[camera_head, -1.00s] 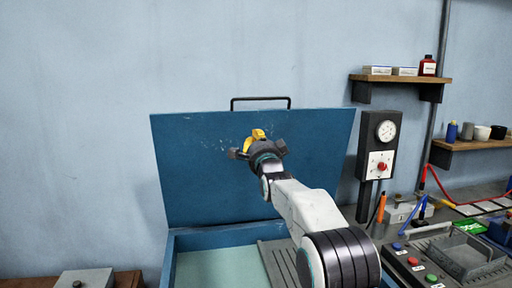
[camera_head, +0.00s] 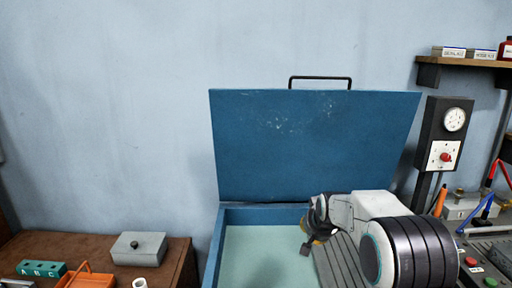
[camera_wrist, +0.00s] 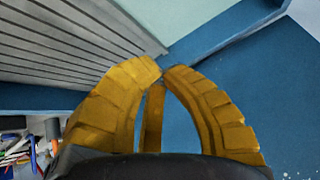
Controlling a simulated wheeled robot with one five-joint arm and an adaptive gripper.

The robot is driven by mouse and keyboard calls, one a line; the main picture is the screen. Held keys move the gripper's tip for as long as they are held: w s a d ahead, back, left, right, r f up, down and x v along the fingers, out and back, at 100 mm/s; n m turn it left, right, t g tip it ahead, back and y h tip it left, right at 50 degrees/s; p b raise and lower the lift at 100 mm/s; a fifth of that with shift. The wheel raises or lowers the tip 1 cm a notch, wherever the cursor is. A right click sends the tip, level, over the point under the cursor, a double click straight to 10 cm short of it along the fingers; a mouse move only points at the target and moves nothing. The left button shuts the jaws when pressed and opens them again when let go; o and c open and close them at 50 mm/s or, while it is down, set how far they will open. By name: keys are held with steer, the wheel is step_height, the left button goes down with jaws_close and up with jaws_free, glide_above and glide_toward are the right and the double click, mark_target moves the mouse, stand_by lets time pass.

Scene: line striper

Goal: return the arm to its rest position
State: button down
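My arm (camera_head: 375,205) is bent low over the open blue box, in front of its raised lid. My gripper (camera_head: 314,242) is at its left end, pointing down, mostly hidden by my own wrist in the head view. In the wrist view, the two yellow fingers of my gripper (camera_wrist: 164,70) curve together until their tips almost meet. Nothing is held between them.
The blue lid (camera_head: 315,145) stands open against the wall. The box has a pale floor (camera_head: 262,255) and a grey slatted panel (camera_head: 338,262). A gauge box (camera_head: 445,135) is at right. A brown table (camera_head: 60,245) at left holds a grey lidded box (camera_head: 138,247).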

steer(key=s+f+n+g, duration=0.2)
steer(key=s+g, duration=0.1)
steer(key=s, duration=0.9)
steer(key=s+f+n+g, duration=0.2)
steer(key=s+f+g, duration=0.1)
steer(key=s, duration=0.8)
steer(key=s+r+t, duration=0.1)
steer(key=s+r, duration=0.2)
steer(key=s, duration=0.6)
steer(key=s+r+t, duration=0.1)
steer(key=s+r, duration=0.3)
steer(key=s, duration=0.5)
steer(key=shift+s+d+r, duration=0.2)
steer(key=shift+s+d, duration=0.05)
steer(key=shift+d, duration=0.15)
